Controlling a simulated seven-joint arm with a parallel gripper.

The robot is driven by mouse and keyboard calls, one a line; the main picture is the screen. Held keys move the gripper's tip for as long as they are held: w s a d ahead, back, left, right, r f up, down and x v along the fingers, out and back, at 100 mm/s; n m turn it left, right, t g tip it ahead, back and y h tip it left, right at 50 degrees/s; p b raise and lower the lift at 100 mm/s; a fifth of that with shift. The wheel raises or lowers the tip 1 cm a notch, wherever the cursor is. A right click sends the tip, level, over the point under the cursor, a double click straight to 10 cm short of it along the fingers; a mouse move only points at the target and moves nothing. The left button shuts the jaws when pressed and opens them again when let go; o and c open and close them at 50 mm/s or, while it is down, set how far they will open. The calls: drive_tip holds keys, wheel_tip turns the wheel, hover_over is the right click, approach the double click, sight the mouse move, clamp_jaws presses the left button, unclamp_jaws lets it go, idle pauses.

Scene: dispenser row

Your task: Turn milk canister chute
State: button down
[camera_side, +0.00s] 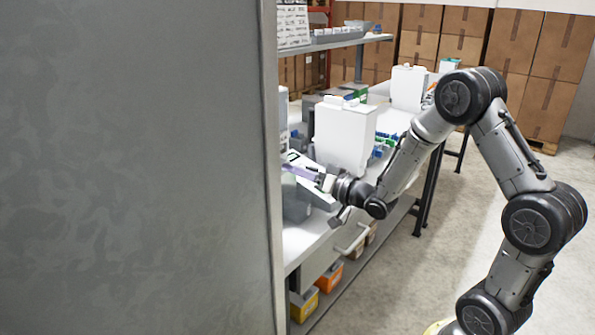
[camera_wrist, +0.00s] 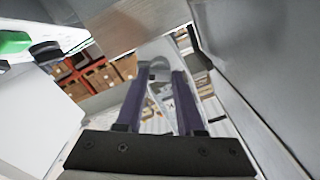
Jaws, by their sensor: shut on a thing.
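My gripper (camera_side: 290,168), with purple fingers, reaches left over the bench at a grey sloped housing (camera_side: 318,193). In the wrist view, the fingertips (camera_wrist: 157,72) are shut on a small grey part (camera_wrist: 158,75), which seems to be a chute. Its full shape and turn angle are hard to make out. A white canister (camera_side: 345,137) stands upright just behind the gripper. A second white canister (camera_side: 408,88) stands farther back. Another pale unit (camera_side: 284,118) is partly hidden by the panel. I cannot tell which one is for milk.
A large grey panel (camera_side: 135,170) covers the left of the side view. A grey surface (camera_wrist: 265,60) is close on the right in the wrist view. A shelf (camera_side: 335,42) hangs above the bench. Bins (camera_side: 303,303) sit below. The floor right of the bench is clear.

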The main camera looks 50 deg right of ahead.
drive_tip(key=c, duration=0.5)
unclamp_jaws()
drive_tip(key=s, duration=1.4)
drive_tip(key=shift+w, duration=0.1)
